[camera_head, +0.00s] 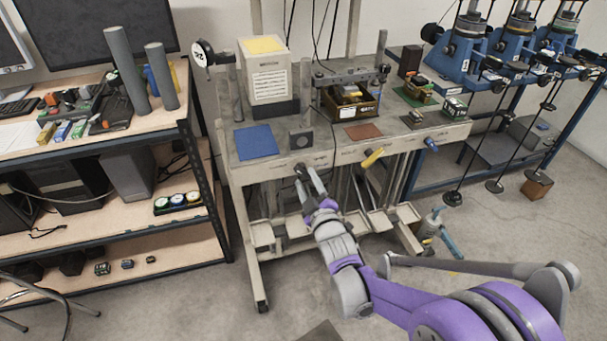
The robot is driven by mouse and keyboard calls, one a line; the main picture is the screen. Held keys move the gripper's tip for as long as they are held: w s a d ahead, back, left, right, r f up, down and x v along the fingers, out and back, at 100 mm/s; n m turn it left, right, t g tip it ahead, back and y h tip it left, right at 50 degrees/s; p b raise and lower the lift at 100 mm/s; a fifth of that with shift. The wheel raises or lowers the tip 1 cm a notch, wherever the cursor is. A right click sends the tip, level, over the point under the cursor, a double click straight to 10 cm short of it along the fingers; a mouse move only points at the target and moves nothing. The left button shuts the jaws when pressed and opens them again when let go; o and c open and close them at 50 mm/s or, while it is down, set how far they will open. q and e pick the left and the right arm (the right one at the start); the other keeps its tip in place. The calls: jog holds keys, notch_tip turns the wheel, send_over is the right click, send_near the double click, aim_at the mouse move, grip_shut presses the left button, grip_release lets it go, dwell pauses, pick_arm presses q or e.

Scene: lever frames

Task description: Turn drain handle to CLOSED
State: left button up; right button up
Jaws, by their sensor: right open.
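Three lever handles stick out from the front edge of the grey bench (235,172). A yellow handle (373,157) is in the middle, and a blue handle (431,144) is further right. A dark knob or handle (300,170) is at the left, partly hidden by my right gripper. No readable label shows which one is the drain handle. My right gripper (308,174) is open, with its fingertips at the dark handle, left of the yellow one. I cannot tell whether it touches. My left gripper is out of view.
A wooden shelf unit (160,128) stands at the left. Blue machines (465,45) on a blue frame stand at the right. Trays and tubes hang under the bench. The floor in front is mostly free.

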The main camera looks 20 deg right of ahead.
jog(key=s, duration=0.7)
jog(key=shift+d, duration=0.15)
jog(key=shift+s, duration=0.1)
jog(key=s+r+m+g+p, duration=0.2)
jog(key=s+m+g+p, duration=0.7)
jog(key=s, duration=1.5)
jog(key=g+p, duration=0.2)
jog(key=g, duration=0.1)
jog(key=shift+s+d+r+m+g+h, duration=0.2)
jog(key=shift+s+r+m+g+h, duration=0.1)
